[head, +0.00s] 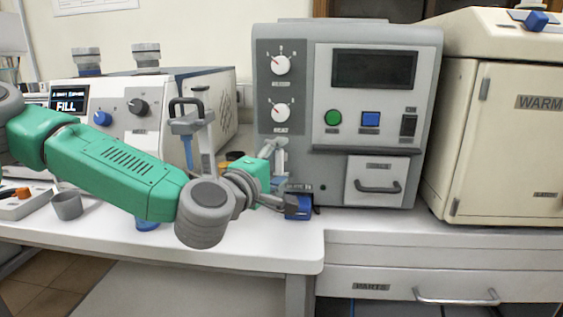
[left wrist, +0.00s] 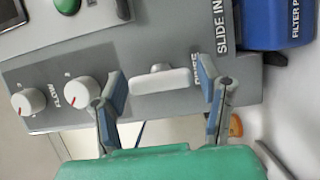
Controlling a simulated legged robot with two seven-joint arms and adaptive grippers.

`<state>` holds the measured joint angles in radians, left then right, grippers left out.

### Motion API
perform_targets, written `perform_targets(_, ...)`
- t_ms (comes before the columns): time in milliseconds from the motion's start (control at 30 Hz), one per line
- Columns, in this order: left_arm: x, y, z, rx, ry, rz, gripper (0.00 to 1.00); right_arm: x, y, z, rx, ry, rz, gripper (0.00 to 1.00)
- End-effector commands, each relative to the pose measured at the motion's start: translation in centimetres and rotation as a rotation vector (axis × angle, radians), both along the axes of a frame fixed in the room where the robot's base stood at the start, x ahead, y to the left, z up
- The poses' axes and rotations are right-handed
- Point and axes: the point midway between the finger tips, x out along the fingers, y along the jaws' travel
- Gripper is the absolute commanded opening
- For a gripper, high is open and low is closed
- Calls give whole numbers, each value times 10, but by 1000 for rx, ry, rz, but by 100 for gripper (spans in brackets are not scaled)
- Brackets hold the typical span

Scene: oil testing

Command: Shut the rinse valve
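The rinse valve shows in the left wrist view as a pale bar handle (left wrist: 160,82) on the grey front of the machine (head: 433,90). A partly covered label beside it seems to read RINSE. My left gripper (left wrist: 163,98) is open, with one blue-padded finger beyond each end of the handle. Small gaps seem to show between pads and handle; contact is hard to judge. The handle's long side runs from finger to finger. In the head view my left gripper (head: 277,176) is at the machine's lower left, and its hand largely hides the valve. My right gripper is out of view.
Two white knobs (head: 281,65) sit above the valve on the machine's front. A blue filter box (head: 299,207) is close below the gripper. A white FILL machine (head: 140,120) and a grey cup (head: 67,205) are to the left. A cream WARM cabinet (head: 510,130) is right.

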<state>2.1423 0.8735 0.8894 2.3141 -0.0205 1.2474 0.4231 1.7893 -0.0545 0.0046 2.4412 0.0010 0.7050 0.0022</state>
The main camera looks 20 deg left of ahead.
Motion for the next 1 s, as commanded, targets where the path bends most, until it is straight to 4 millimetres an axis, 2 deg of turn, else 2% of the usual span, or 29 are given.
perform_targets(33, 1, 0, -1, 0, 1, 0, 37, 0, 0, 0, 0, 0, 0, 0)
perform_targets(100, 1, 0, -1, 0, 2, 0, 18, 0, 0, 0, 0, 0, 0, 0)
perform_targets(367, 2, 0, -1, 13, 7, 1, 18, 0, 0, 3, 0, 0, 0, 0)
perform_targets(567, 2, 0, 1, 77, 31, 1, 18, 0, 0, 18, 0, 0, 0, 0)
perform_targets(1000, 1, -1, 4, 426, 148, -3, 18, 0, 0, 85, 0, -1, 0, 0)
